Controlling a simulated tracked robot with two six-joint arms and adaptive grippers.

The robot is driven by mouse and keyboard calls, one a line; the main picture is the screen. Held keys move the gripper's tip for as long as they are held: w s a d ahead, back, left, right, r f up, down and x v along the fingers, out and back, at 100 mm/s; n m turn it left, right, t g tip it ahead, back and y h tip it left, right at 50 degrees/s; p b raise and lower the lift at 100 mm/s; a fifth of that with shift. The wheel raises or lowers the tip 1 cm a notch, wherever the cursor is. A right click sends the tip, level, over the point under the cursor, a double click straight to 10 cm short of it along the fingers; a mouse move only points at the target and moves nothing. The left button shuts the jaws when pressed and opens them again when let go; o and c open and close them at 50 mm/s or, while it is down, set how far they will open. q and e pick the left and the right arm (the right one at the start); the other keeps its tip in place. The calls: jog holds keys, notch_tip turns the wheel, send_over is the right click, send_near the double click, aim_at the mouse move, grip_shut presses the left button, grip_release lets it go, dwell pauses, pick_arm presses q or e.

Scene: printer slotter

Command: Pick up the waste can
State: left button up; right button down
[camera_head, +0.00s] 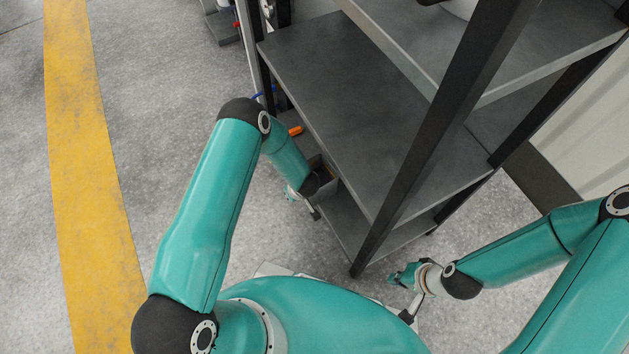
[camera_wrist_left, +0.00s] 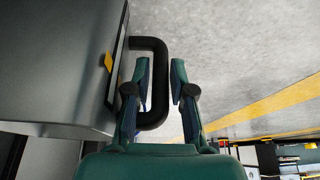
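The waste can looks to be the dark grey box (camera_wrist_left: 55,60) at the left in the left wrist view, with a black U-shaped handle (camera_wrist_left: 155,42). My left gripper (camera_wrist_left: 160,66) is open, with one finger inside the handle loop and the other outside it. A gap shows between the fingers, so they do not look closed on the bar. In the head view, my left wrist hides much of the can (camera_head: 325,184) by the lower shelf, and the left gripper is partly hidden. My right gripper (camera_head: 402,290) is by the rack's front right; its finger opening is unclear.
A dark metal shelf rack (camera_head: 345,85) stands ahead, with a front post (camera_head: 430,135) between my arms. An orange-handled item (camera_head: 296,130) lies by the rack's left side. Grey floor with a yellow stripe (camera_head: 85,150) is clear at left.

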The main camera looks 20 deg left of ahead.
pick_arm(q)
grip_shut()
jog(key=shift+w, duration=0.1)
jog(key=shift+r, duration=0.3)
notch_tip(320, 180, up, 19)
jog(key=p, duration=0.7)
jog(key=shift+r, duration=0.2)
dwell(0.7)
